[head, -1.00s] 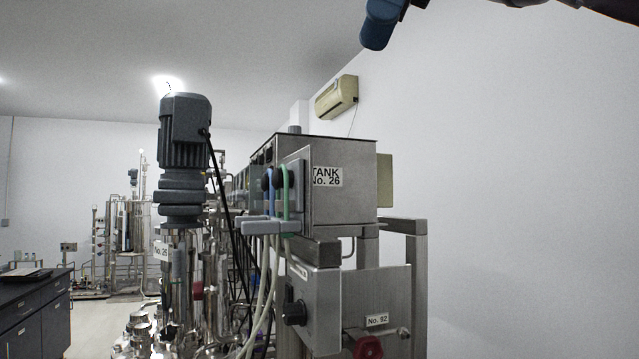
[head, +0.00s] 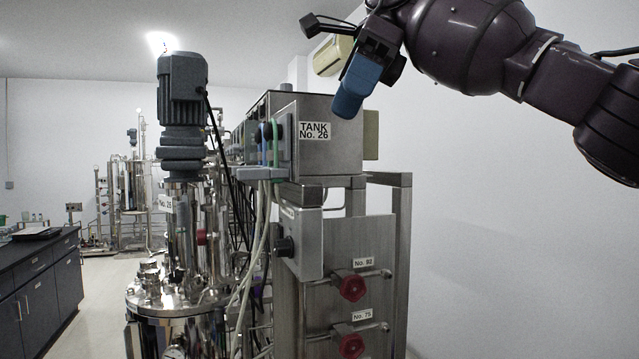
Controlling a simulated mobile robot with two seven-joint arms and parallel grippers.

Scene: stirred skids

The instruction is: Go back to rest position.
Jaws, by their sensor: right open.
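My right gripper (head: 350,98) hangs from the dark arm that comes in from the upper right. It has blue fingers that point down and to the left, in front of the upper right part of the steel box labelled "TANK No. 26" (head: 345,160). The fingers overlap in this view, and nothing shows held between them. I cannot tell how far the gripper is from the box. My left gripper is not in view.
A tank skid with a grey motor (head: 183,105) and steel vessel (head: 180,300) stands at centre left. Red valve handles (head: 350,287) sit on the panel at right. A dark bench (head: 42,275) is at far left. The floor between bench and skid looks clear.

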